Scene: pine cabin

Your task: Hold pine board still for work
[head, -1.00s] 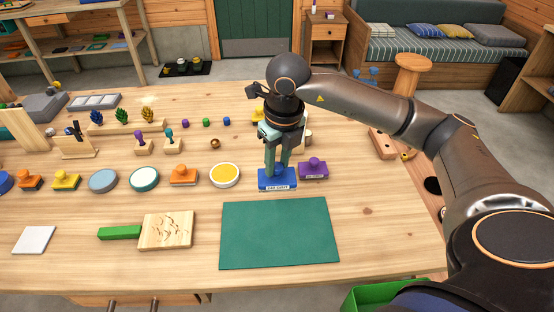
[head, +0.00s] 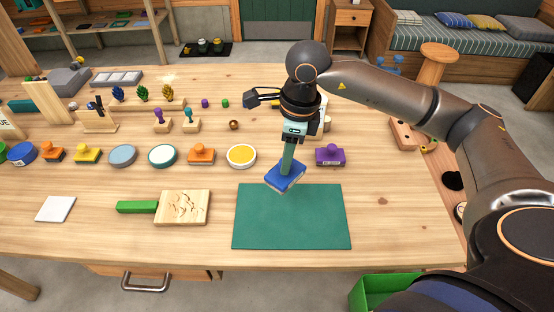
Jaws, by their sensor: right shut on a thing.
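My right gripper (head: 288,160) is shut on a blue stamp (head: 285,179). It holds the stamp tilted over the far edge of a green mat (head: 292,220); I cannot tell whether the stamp touches the mat. A pale wooden board (head: 183,208) with carved marks, which may be the pine board, lies flat left of the mat. A green bar (head: 137,207) lies at its left edge. No gripper is on this board. My left gripper is not in view.
A purple stamp (head: 330,155), a yellow pad (head: 241,155) and an orange stamp (head: 201,154) stand behind the mat, with more pads and stamps leftward. A white tile (head: 56,209) lies at left. A green bin (head: 385,291) is below the table's front edge.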

